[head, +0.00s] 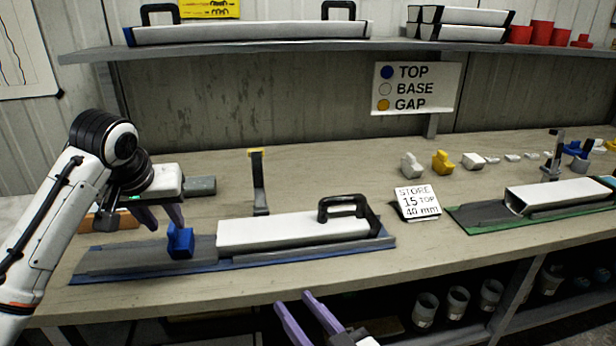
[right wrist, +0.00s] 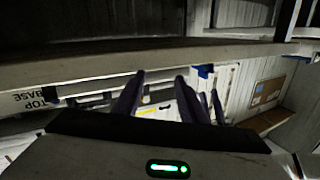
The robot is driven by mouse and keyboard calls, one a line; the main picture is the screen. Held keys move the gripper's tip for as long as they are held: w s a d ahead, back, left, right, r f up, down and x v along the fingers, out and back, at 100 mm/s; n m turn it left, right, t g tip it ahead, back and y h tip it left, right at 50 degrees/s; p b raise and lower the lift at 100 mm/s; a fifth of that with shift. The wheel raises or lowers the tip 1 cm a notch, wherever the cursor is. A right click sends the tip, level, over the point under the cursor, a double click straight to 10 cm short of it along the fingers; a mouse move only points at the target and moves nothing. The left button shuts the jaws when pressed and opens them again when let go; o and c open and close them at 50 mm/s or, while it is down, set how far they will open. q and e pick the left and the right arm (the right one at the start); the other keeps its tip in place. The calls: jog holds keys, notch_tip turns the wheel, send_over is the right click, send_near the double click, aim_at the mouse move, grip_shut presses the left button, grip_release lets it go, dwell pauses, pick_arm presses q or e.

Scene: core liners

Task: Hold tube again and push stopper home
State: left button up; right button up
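A long white tube (head: 290,231) lies in a grey cradle (head: 125,259) on a blue mat, with a black handle (head: 343,207) at its right end. A blue stopper (head: 180,243) sits in the cradle, a short gap left of the tube's left end. My left gripper (head: 166,224) is over the cradle's left part, its purple fingers apart. One fingertip is right at the stopper's top; I cannot tell whether it touches. My right gripper (head: 290,298) is open and empty in front of the bench edge, below the tube. Its spread fingers also show in the right wrist view (right wrist: 157,88).
A grey upright post with a yellow top (head: 257,182) stands behind the tube. A card reading "STORE 15 TOP 40 mm" (head: 417,203) and a second tube on a green mat (head: 565,194) are to the right. Several small stoppers (head: 442,162) stand behind them. A shelf (head: 270,47) hangs above.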

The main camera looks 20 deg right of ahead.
jog(key=w+a+r+n+t+y, duration=0.1)
jog(key=w+a+r+n+y, duration=0.4)
jog(key=r, duration=0.5)
jog(key=w+a+r+n+y, duration=0.2)
jog(key=a+r+n+y, duration=0.1)
jog(key=r+n, duration=0.55)
jog(key=w+a+r+n+t+y, duration=0.1)
jog(key=w+a+r+n+y, duration=0.35)
jog(key=r, duration=0.65)
jog(key=s+a+r+n+g, duration=0.2)
jog(key=a+r+n+g, duration=0.35)
jog(key=r+n, duration=0.4)
jog(key=s+a+r+n+g+h, duration=0.15)
jog(key=a+r+n+g, duration=0.35)
jog(key=n, duration=0.8)
jog(key=s+a+r+n+g, duration=0.2)
jog(key=a+r+n+g, duration=0.1)
jog(key=r+n+g, duration=0.55)
jog(key=n+t+h, duration=0.3)
jog(key=n+h, duration=0.6)
jog(key=h, duration=1.1)
send_near(320, 204)
jog(key=f, duration=0.2)
jog(key=x, duration=0.9)
jog(key=shift+w+d+f, duration=0.2)
jog(key=shift+w+d, duration=0.05)
jog(key=shift+d, duration=0.1)
